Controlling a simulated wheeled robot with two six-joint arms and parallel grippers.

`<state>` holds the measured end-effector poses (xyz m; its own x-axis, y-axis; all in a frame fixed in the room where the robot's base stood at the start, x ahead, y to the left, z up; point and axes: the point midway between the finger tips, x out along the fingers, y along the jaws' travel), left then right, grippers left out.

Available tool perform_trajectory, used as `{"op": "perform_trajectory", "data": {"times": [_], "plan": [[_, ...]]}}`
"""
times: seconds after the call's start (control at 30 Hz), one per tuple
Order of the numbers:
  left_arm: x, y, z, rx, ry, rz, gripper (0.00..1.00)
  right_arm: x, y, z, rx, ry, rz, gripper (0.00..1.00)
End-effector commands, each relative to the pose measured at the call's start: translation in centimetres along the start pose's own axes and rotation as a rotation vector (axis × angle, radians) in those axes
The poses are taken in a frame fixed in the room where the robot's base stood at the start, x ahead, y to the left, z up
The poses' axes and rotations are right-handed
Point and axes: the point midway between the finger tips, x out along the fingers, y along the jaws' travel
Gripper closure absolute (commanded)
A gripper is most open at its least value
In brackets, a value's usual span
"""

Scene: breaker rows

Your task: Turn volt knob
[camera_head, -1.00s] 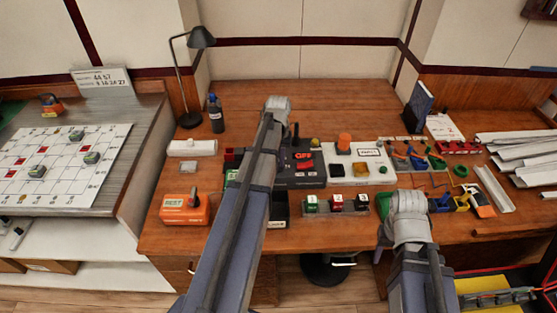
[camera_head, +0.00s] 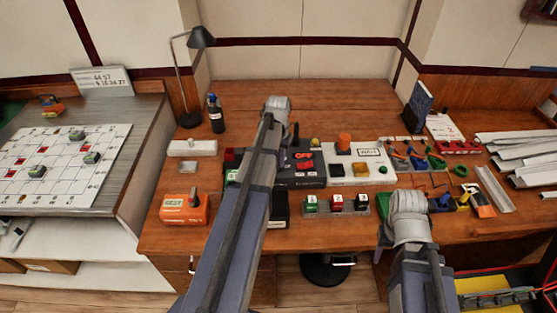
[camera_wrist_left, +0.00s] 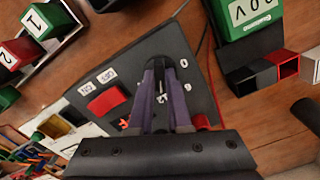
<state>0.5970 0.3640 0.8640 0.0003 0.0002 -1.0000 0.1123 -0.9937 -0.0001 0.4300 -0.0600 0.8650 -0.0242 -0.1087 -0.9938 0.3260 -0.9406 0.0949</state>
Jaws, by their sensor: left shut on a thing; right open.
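The volt knob (camera_wrist_left: 161,82) is a dark knob on a sloped black panel (camera_wrist_left: 190,70), with the marks 0, 6 and 12 around it. My left gripper (camera_wrist_left: 162,70) is shut on the knob, with one finger on each side in the left wrist view. The knob's pointer direction is hard to make out. In the head view my left arm hides the knob and part of the black unit (camera_head: 312,180), whose display reads OFF in red. A red rocker switch (camera_wrist_left: 105,101) sits beside ON and OFF labels. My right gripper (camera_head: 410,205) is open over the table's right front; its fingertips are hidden.
A white board with an orange knob (camera_head: 344,141) stands right of the black unit. An orange box (camera_head: 184,209) and a bottle (camera_head: 215,113) are at left.

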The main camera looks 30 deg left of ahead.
Motion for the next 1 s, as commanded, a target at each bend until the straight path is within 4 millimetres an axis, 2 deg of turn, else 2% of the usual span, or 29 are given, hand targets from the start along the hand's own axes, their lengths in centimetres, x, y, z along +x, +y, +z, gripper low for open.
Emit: {"op": "perform_trajectory", "data": {"times": [0.03, 0.07, 0.3, 0.67, 0.87, 1.0], "plan": [[0.0, 0.0, 0.1, 0.0, -0.001, 0.001, 1.0, 0.0, 0.0, 0.0, 0.0, 0.0, 0.0, 0.5], [0.0, 0.0, 0.1, 0.0, -0.001, 0.001, 0.82, 0.0, 0.0, 0.0, 0.0, 0.0, 0.0, 0.5], [0.0, 0.0, 0.0, -0.001, -0.001, 0.0, 0.55, 0.0, 0.0, 0.0, 0.0, 0.0, 0.0, 0.5], [-0.3, 0.0, 0.0, -0.001, 0.0, 0.0, 0.54, -0.3, 0.0, 0.0, 0.0, 0.0, 0.0, 0.5], [-1.8, 0.0, 0.0, -0.001, 0.0, 0.0, 0.54, -1.8, 0.2, 0.1, 0.0, 0.0, 0.0, 0.5], [-3.5, 0.0, 0.0, -0.001, 0.0, 0.0, 0.54, -3.5, 0.3, 0.2, 0.0, 0.0, 0.0, 0.5]]}}
